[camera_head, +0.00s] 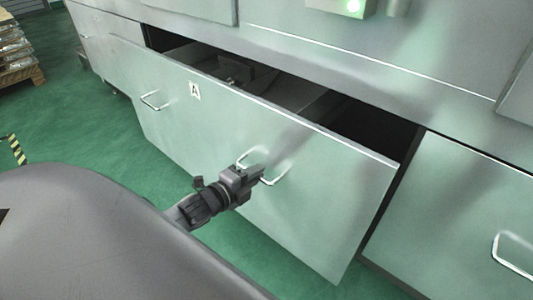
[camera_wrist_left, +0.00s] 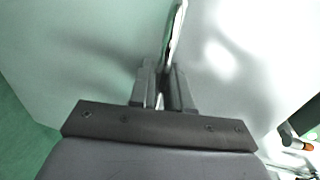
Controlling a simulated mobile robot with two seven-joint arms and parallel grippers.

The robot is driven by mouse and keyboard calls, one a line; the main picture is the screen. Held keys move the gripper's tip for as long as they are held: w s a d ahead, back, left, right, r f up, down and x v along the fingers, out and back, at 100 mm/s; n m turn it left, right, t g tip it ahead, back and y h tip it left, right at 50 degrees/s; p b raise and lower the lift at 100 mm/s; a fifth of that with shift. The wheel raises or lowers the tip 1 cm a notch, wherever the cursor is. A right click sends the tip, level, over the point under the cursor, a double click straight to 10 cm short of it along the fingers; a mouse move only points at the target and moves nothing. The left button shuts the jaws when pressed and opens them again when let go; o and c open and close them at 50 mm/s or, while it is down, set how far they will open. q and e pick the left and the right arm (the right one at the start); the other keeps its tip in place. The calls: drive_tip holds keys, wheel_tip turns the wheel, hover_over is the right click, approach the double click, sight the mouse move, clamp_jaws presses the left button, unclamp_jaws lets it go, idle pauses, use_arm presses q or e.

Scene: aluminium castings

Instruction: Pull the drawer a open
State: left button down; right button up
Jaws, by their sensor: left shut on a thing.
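Drawer A (camera_head: 300,210) is a wide pale green drawer with an "A" label (camera_head: 195,91) on its front. It stands partly pulled out of the cabinet, and its dark inside shows behind the top edge. It has two wire handles: a left one (camera_head: 152,101) and a right one (camera_head: 276,175). My left gripper (camera_head: 257,172) is shut on the right handle. In the left wrist view the fingers (camera_wrist_left: 162,88) close around the handle bar (camera_wrist_left: 177,35) in front of the drawer front. My right gripper is in neither view.
Another closed drawer (camera_head: 450,215) with a handle is at the right. The green floor (camera_head: 75,130) is clear at the left; a loaded pallet (camera_head: 18,65) stands far left.

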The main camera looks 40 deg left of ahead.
use_arm(q)
drive_tip(key=f+p+v, duration=0.1)
drive_tip(key=p+v, duration=0.2)
drive_tip(key=v, duration=0.5)
drive_tip(key=f+p+v, duration=0.2)
drive_tip(key=p+v, duration=0.1)
drive_tip(key=v, duration=0.5)
drive_tip(key=shift+s, duration=0.6)
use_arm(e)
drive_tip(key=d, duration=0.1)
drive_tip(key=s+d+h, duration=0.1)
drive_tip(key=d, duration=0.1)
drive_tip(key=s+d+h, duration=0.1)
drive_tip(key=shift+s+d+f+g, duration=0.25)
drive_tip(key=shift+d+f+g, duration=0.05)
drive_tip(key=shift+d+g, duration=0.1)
use_arm(q)
drive_tip(key=shift+a+f, duration=0.15)
drive_tip(key=c, duration=1.3)
unclamp_jaws()
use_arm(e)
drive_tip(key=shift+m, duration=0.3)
use_arm(q)
drive_tip(key=p+v, duration=0.1)
drive_tip(key=v, duration=0.6)
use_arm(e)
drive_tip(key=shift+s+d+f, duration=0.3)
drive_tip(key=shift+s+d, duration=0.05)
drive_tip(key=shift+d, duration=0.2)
